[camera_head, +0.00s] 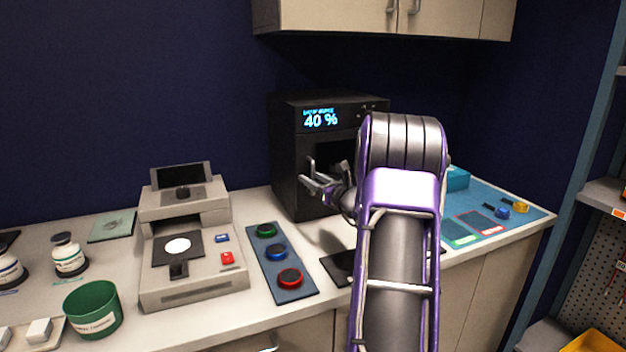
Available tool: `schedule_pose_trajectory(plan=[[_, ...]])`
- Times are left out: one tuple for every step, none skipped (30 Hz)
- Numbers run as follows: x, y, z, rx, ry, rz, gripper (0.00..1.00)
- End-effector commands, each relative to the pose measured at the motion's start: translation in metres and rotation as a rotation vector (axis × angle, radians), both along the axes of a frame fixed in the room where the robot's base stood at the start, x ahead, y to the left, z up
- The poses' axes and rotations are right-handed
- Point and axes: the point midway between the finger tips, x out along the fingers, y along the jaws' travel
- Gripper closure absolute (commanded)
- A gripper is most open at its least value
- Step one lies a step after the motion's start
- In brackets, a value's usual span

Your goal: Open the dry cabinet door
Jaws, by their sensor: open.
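The dry cabinet (296,155) is a black box at the back of the counter, with a lit display reading 40 %. A pale vertical handle (311,170) shows at the left of its front. My gripper (308,182) is open just in front of the cabinet, its fingers pointing left and very close to the handle. I cannot tell whether they touch it. My arm hides the right part of the cabinet front, so I cannot tell how the door stands.
A grey instrument (190,245) and a blue pad with coloured round items (281,262) stand left of my arm. A green cup (94,308) and bottles (67,254) are farther left. A blue mat (480,213) lies right. Wall cupboards (345,18) hang above.

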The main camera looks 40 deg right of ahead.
Motion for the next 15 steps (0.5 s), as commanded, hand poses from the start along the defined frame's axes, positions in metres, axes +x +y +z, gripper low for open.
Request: schedule_pose_trajectory(plan=[[0.0001,0.0000,0.0000,0.000,0.000,0.000,0.55],[0.0000,0.0000,0.0000,0.000,0.000,0.000,0.55],[0.0000,0.0000,0.0001,0.000,0.000,0.000,0.55],[-0.0001,0.0000,0.0001,0.000,0.000,0.000,0.55],[-0.0001,0.0000,0.0001,0.000,0.000,0.000,0.57],[-0.0002,0.0000,0.0002,0.000,0.000,0.000,0.64],[-0.0002,0.0000,0.0002,0.000,0.000,0.000,0.70],[-0.0003,0.0000,0.0002,0.000,0.000,0.000,0.75],[-0.0003,0.0000,0.0002,0.000,0.000,0.000,0.82],[-0.0003,0.0000,0.0002,0.000,0.000,0.000,0.88],[-0.0004,0.0000,0.0002,0.000,0.000,0.000,0.93],[-0.0004,0.0000,0.0002,-0.001,0.000,0.000,1.00],[-0.0004,0.0000,0.0002,-0.001,0.000,0.000,1.00],[-0.0004,0.0000,0.0002,-0.001,0.000,0.000,1.00],[-0.0004,0.0000,0.0002,-0.001,0.000,0.000,1.00]])
